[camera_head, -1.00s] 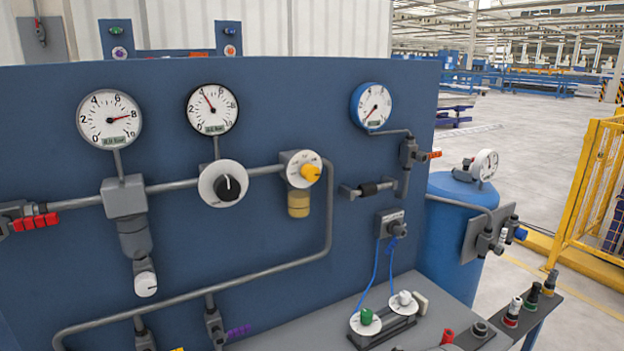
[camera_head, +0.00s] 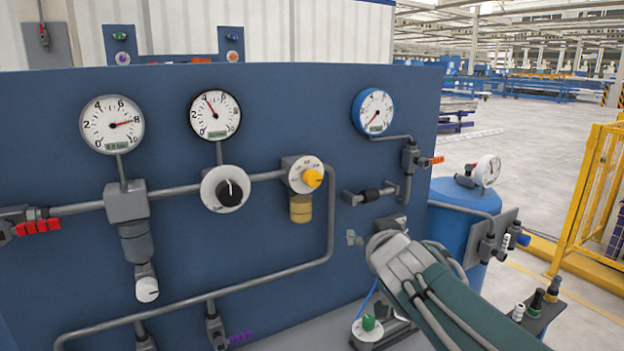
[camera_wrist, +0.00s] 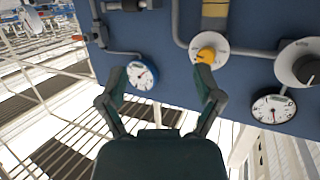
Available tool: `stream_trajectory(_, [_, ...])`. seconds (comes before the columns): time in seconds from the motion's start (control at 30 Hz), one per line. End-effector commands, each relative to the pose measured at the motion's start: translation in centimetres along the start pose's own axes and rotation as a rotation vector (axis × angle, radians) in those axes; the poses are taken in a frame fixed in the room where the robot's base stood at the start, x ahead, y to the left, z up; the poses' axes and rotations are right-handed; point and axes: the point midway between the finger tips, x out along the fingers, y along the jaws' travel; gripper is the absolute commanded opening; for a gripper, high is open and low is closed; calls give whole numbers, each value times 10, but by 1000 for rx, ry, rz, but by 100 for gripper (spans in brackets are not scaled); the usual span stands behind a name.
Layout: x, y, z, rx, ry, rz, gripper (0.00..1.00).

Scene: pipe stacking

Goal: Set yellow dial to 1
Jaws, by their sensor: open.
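The yellow dial (camera_head: 312,177) sits on a round white scale plate on the blue panel, right of centre, above a tan cylinder. In the wrist view the yellow dial (camera_wrist: 206,55) shows upside down, close to the tip of the right-hand finger; I cannot tell whether they touch. My gripper (camera_wrist: 160,82) is open, with its two fingers spread wide and nothing between them. In the head view my arm comes in from the lower right, and its end lies below and right of the dial. The scale numbers are too small to read.
A white dial with a black knob (camera_head: 228,188) is left of the yellow dial. A blue-rimmed gauge (camera_head: 373,111) is to its upper right. Grey pipes (camera_head: 265,176) run across the panel (camera_head: 290,110). A blue tank (camera_head: 452,215) and yellow fence (camera_head: 583,200) stand at right.

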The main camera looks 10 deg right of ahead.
Motion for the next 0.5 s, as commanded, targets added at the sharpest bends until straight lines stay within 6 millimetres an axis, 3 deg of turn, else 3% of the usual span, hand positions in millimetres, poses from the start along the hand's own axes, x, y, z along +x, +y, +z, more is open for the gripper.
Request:
stream_trajectory(0.1, [28,-10,-31,7,123,-113,84])
stream_trajectory(0.2, [44,-23,-49,15,192,-238,84])
stream_trajectory(0.5, [61,-46,-61,30,230,-444,84])
